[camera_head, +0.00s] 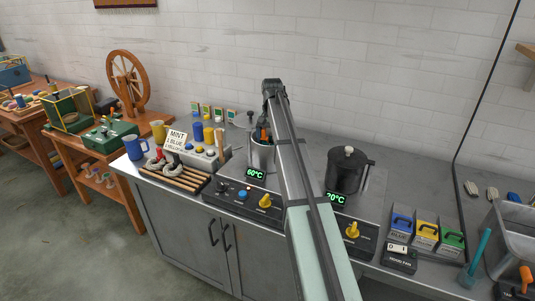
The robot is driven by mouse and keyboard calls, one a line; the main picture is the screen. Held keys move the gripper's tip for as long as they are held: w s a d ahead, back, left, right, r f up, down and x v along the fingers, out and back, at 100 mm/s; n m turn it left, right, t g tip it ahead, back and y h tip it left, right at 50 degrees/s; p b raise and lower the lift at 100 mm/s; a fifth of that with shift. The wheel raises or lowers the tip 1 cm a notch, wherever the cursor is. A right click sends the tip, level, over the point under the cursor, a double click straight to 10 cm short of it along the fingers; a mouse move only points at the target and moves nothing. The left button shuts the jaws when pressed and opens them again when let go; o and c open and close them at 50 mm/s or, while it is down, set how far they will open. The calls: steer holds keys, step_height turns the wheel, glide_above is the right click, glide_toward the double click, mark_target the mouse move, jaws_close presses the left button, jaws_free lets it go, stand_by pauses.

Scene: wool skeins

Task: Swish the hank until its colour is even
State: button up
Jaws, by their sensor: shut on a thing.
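My gripper (263,134) is over the left steel pot (262,158), pointing down at its mouth. It is shut on a small orange-and-dark piece, which I take to be the hank's holder. My arm covers the right side of this pot. The hank's wool is not visible, and neither is its colour; the pot wall hides the inside. The pot's display (255,174) reads 60°C. Two pale grey hanks (172,168) with red tops lie on the wooden slatted rack (181,180) to the left.
A dark lidded pot (347,172) stands right of my arm, its display reading about 20°C. A sign (175,140) names mint and blue. Mugs stand near it. Blue, yellow and green boxes (425,233) and a metal sink (516,238) are at the right.

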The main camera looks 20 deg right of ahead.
steer(key=shift+d+r, duration=0.1)
steer(key=shift+r, duration=3.8)
step_height(320, 180, up, 3)
